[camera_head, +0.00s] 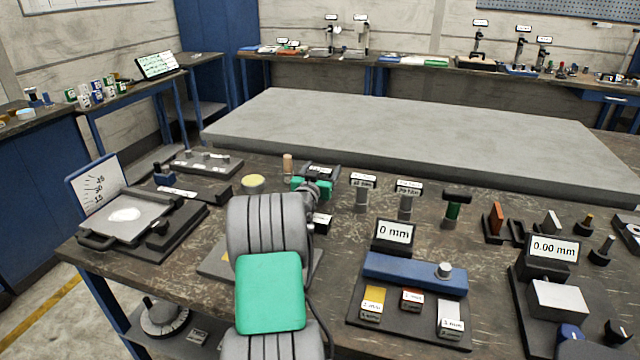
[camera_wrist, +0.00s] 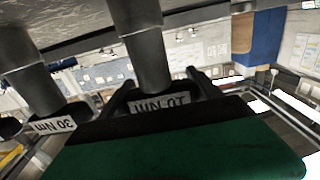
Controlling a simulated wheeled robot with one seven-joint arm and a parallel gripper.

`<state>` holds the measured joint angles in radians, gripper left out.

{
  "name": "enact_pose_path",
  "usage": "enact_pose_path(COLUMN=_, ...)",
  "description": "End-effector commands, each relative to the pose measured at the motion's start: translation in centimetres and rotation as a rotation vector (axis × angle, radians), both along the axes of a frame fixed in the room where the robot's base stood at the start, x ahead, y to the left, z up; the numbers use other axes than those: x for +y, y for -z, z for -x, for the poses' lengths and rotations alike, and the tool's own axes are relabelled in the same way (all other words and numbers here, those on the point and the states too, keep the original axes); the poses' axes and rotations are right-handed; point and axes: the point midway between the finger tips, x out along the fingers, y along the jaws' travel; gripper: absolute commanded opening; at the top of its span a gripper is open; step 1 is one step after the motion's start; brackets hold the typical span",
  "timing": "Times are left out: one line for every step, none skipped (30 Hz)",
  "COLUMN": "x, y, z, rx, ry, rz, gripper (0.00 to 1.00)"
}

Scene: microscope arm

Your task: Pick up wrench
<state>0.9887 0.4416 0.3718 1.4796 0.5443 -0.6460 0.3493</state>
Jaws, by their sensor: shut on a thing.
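My gripper (camera_head: 312,188), with green pads, is at the back middle of the workbench, beyond my forearm. In the wrist view its two dark fingers (camera_wrist: 163,92) are on either side of a tag reading 10 NM, upside down. A grey cylinder (camera_wrist: 143,45) bears this tag, and I take it to be the wrench. My gripper is shut on it. In the head view my gripper and arm mostly hide it; a dark tagged top (camera_head: 320,170) shows there. I cannot tell whether it touches the bench.
Two similar tagged grey posts stand close to the right, one (camera_head: 361,195) nearer and one (camera_head: 405,203) farther. A green post with a black top (camera_head: 453,207) stands beyond them. A 0 mm gauge (camera_head: 395,234) is in front. A grey slab (camera_head: 420,140) lies behind.

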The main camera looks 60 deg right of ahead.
Motion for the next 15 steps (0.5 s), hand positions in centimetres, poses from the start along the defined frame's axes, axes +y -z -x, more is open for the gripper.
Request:
enact_pose_path(x=0.01, y=0.03, z=0.00, rx=0.000, ry=0.000, rz=-0.001, gripper=0.25)
enact_pose_path(x=0.01, y=0.02, z=0.00, rx=0.000, ry=0.000, rz=-0.001, gripper=0.23)
enact_pose_path(x=0.01, y=0.03, z=0.00, rx=0.000, ry=0.000, rz=-0.001, gripper=0.20)
enact_pose_path(x=0.01, y=0.03, z=0.00, rx=0.000, ry=0.000, rz=-0.001, gripper=0.17)
enact_pose_path(x=0.01, y=0.03, z=0.00, rx=0.000, ry=0.000, rz=-0.001, gripper=0.15)
enact_pose_path(x=0.01, y=0.03, z=0.00, rx=0.000, ry=0.000, rz=-0.001, gripper=0.11)
enact_pose_path(x=0.01, y=0.03, z=0.00, rx=0.000, ry=0.000, rz=-0.001, gripper=0.09)
enact_pose_path(x=-0.02, y=-0.20, z=-0.01, rx=-0.001, ry=0.000, rz=0.003, gripper=0.08)
enact_pose_path(x=0.02, y=-0.20, z=-0.01, rx=-0.001, ry=0.000, rz=0.003, gripper=0.03)
enact_pose_path(x=0.03, y=-0.20, z=-0.01, rx=-0.001, ry=0.000, rz=0.003, gripper=0.03)
enact_pose_path(x=0.03, y=-0.20, z=-0.02, rx=-0.001, ry=0.000, rz=0.003, gripper=0.03)
enact_pose_path(x=0.03, y=-0.19, z=-0.02, rx=-0.001, ry=0.000, rz=0.003, gripper=0.03)
enact_pose_path(x=0.03, y=-0.20, z=-0.02, rx=-0.001, ry=0.000, rz=0.003, gripper=0.03)
enact_pose_path(x=0.03, y=-0.23, z=-0.02, rx=-0.001, ry=0.000, rz=0.003, gripper=0.03)
enact_pose_path(x=0.03, y=-0.33, z=-0.02, rx=-0.002, ry=0.000, rz=0.004, gripper=0.03)
